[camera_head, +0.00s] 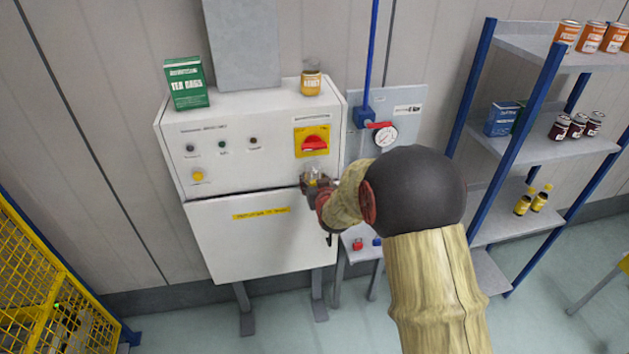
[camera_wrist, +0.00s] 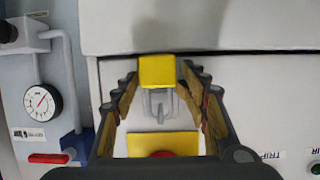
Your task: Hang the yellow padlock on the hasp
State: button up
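The yellow padlock (camera_wrist: 157,71) sits between my fingertips in the wrist view, its body at the top of that picture and its grey shackle side below. My gripper (camera_wrist: 157,76) appears shut on its sides. A grey metal hasp (camera_wrist: 160,102) shows right by the shackle, against the white cabinet; I cannot tell whether the shackle passes through it. In the head view my gripper (camera_head: 314,184) is at the cabinet front, below the red rotary switch (camera_head: 314,143), with only a small bit of yellow visible; my arm hides part of this area.
The white cabinet (camera_head: 260,240) carries a green tea box (camera_head: 187,86) and a honey jar (camera_head: 311,82) on top. A gauge (camera_head: 385,135) and red-handled valve are on the wall panel at right. Red (camera_head: 357,244) and blue (camera_head: 376,241) items lie on a low table. A shelf stands further right.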

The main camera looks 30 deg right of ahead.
jog(key=shift+o, duration=1.1)
jog(key=shift+d+f, duration=0.1)
